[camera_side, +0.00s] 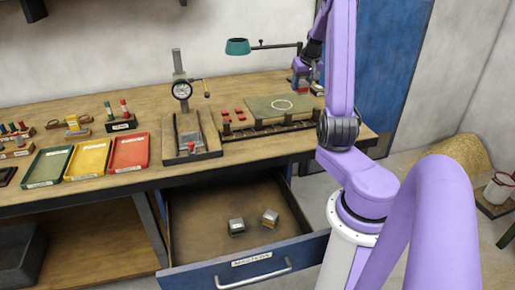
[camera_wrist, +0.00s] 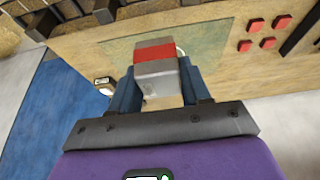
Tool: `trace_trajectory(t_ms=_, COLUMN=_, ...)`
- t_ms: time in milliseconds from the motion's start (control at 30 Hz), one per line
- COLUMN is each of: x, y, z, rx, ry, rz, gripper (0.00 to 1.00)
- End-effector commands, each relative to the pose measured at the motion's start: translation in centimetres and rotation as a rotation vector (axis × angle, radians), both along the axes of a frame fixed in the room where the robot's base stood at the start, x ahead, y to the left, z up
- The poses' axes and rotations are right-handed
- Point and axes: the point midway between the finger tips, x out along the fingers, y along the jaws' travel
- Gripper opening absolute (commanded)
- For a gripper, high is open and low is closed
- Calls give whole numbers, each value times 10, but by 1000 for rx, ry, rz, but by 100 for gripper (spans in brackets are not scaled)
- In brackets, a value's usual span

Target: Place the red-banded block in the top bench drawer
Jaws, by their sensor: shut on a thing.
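The red-banded block (camera_wrist: 156,68) is grey metal with a red band near its far end. In the wrist view my gripper (camera_wrist: 158,82) is shut on it, one blue finger on each side. In the side view my gripper (camera_side: 305,84) is over the back right of the bench, by the green mat; the block shows there only as a small red and grey patch (camera_side: 316,88). The bench drawer (camera_side: 190,215), labelled MASTERS, is pulled open at the front, well below and left of my gripper. It holds a green-banded block (camera_side: 237,227) and a yellow-banded block (camera_side: 270,218).
A dial gauge stand (camera_side: 181,92) and a green lamp (camera_side: 237,46) stand on the bench. Green (camera_side: 47,167), yellow (camera_side: 88,159) and red (camera_side: 128,152) trays lie at left. Small red pieces (camera_side: 238,115) lie beside the green mat (camera_side: 283,107). The drawer's left and back floor is clear.

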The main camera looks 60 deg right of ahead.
Motion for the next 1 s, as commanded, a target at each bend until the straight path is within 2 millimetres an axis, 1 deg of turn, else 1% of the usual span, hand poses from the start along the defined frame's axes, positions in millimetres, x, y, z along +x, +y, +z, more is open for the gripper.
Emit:
trace_trajectory(t_ms=67, x=8, y=7, z=1, rx=-4, ry=-3, rz=17, gripper=0)
trace_trajectory(t_ms=133, x=19, y=18, z=-1, rx=-2, ry=-3, rz=40, gripper=0)
trace_trajectory(t_ms=267, x=49, y=54, z=-6, rx=0, ry=-5, rz=110, gripper=0)
trace_trajectory(t_ms=367, x=73, y=89, z=-12, rx=1, ry=-5, rz=175, gripper=0)
trace_trajectory(t_ms=400, x=82, y=104, z=-13, rx=2, ry=-6, rz=201, gripper=0)
trace_trajectory(t_ms=467, x=95, y=126, z=-16, rx=1, ry=-6, rz=241, gripper=0)
trace_trajectory(t_ms=500, x=102, y=142, z=-18, rx=2, ry=-6, rz=268, gripper=0)
trace_trajectory(t_ms=567, x=113, y=166, z=-21, rx=2, ry=-7, rz=309, gripper=0)
trace_trajectory(t_ms=600, x=119, y=183, z=-23, rx=3, ry=-6, rz=337, gripper=0)
trace_trajectory(t_ms=667, x=128, y=207, z=-26, rx=3, ry=-7, rz=377, gripper=0)
trace_trajectory(t_ms=700, x=133, y=224, z=-28, rx=3, ry=-7, rz=406, gripper=0)
trace_trajectory(t_ms=767, x=139, y=249, z=-31, rx=3, ry=-7, rz=448, gripper=0)
trace_trajectory(t_ms=800, x=142, y=267, z=-33, rx=4, ry=-7, rz=476, gripper=0)
trace_trajectory(t_ms=867, x=145, y=292, z=-36, rx=3, ry=-6, rz=517, gripper=0)
trace_trajectory(t_ms=900, x=147, y=308, z=-38, rx=4, ry=-5, rz=544, gripper=0)
trace_trajectory(t_ms=1000, x=148, y=344, z=-41, rx=3, ry=-5, rz=603, gripper=0)
